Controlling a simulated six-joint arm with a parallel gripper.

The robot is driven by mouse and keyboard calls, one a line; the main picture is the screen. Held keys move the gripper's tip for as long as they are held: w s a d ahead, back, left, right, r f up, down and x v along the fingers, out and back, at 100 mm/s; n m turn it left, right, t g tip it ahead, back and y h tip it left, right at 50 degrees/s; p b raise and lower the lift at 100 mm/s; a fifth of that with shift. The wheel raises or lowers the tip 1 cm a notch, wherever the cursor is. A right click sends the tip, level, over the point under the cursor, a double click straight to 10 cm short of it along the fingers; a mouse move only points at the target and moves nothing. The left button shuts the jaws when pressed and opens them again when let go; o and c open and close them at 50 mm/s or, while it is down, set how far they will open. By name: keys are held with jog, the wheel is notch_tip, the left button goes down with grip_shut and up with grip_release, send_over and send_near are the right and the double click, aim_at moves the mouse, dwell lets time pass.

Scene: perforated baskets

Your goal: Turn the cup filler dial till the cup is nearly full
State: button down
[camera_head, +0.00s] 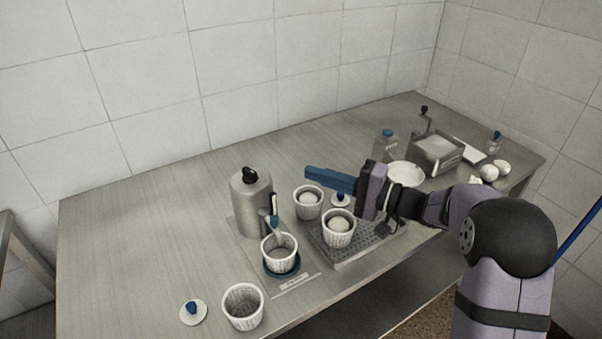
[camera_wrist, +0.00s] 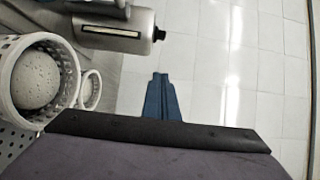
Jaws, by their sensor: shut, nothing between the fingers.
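The cup filler (camera_head: 252,205) is a grey metal cylinder with a black dial (camera_head: 250,175) on top and a spout on its front. In the wrist view the filler (camera_wrist: 112,30) lies at the top, its black dial (camera_wrist: 159,34) pointing right. A white perforated cup (camera_head: 279,257) stands upright under the spout on a round blue-rimmed base (camera_head: 283,272); its fill level is hard to tell. My gripper (camera_head: 308,172) has blue fingers, shut and empty, to the right of the dial and apart from it. The fingers (camera_wrist: 160,78) also show shut in the wrist view.
Two cups with pale balls stand near the drip tray (camera_head: 352,252), one (camera_head: 338,240) below my gripper and one (camera_head: 307,212) behind it. An empty cup (camera_head: 243,318) and a lid (camera_head: 194,312) lie at the front. The table's left side is clear.

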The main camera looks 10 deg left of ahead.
aim_at(269, 185)
jog(key=a+p, duration=0.1)
jog(key=a, duration=0.2)
jog(key=s+a+p, duration=0.1)
jog(key=a+p, duration=0.1)
jog(key=a, duration=0.2)
jog(key=a+p, duration=0.2)
jog(key=a, duration=0.1)
jog(key=shift+s+a, duration=0.2)
jog(key=shift+a, duration=0.2)
jog(key=shift+s+f+b, duration=0.3)
jog(key=shift+s+b, duration=0.5)
jog(key=shift+b, duration=2.9)
